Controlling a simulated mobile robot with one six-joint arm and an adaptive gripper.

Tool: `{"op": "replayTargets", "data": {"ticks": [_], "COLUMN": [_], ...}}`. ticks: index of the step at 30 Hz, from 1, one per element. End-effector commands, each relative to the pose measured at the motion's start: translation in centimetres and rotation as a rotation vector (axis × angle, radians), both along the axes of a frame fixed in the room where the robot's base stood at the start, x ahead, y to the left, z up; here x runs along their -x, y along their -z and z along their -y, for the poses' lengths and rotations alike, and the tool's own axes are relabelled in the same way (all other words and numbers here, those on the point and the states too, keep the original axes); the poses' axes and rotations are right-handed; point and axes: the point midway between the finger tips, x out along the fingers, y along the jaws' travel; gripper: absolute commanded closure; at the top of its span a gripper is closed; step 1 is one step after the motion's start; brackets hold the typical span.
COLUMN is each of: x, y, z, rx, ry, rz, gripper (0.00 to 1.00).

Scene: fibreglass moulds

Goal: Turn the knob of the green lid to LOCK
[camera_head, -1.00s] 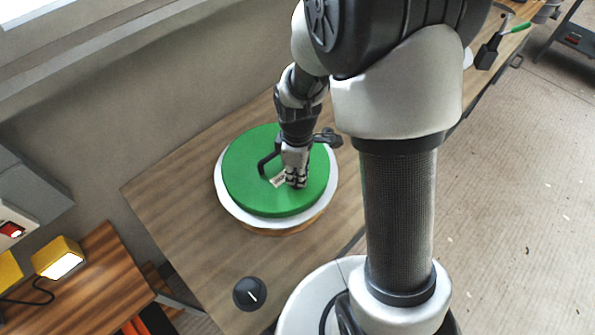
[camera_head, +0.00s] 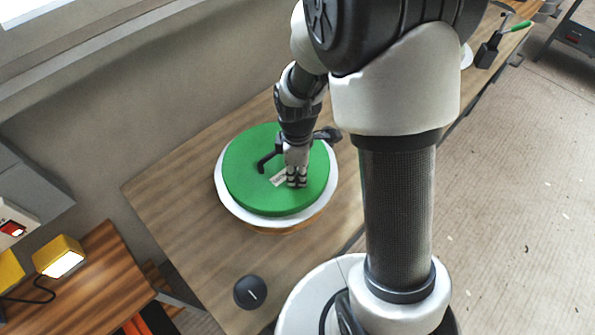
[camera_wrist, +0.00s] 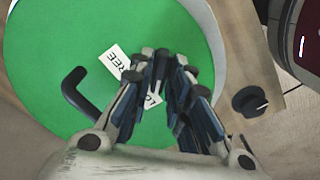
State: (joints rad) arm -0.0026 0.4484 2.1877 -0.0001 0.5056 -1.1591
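The round green lid (camera_head: 245,180) lies on a white-rimmed round mould (camera_head: 228,208) on the wooden table. It fills the left of the wrist view (camera_wrist: 45,50). A white label on the lid (camera_wrist: 114,57) reads "FREE", and the start of "LOCK" (camera_wrist: 152,99) shows beside my fingers. A bent black handle (camera_wrist: 80,92) stands up from the lid, left of my gripper. My gripper (camera_head: 297,182) points down at the lid by the label; in the wrist view (camera_wrist: 168,62) its fingertips are close together.
A separate black dial (camera_head: 250,293) with a white mark is near the table's front edge. A yellow lamp (camera_head: 60,257) stands on a lower wooden surface at left. A green-handled tool (camera_head: 515,27) is far right. Bare table (camera_head: 180,195) lies left of the mould.

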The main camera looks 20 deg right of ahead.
Motion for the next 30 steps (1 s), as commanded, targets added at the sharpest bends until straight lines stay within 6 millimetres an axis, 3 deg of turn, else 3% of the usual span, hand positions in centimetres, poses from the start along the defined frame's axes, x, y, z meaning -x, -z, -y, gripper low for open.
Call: {"op": "replayTargets", "data": {"ticks": [5,17,30], "x": [0.0,-0.1,-0.1], "y": [0.0,-0.7,-9.3], "z": [0.0,0.0,0.0], "rx": [0.0,0.0,0.0], "ry": [0.0,0.0,0.0], "rz": [0.0,0.002,0.004], "gripper": [0.68,0.68,0.68]}}
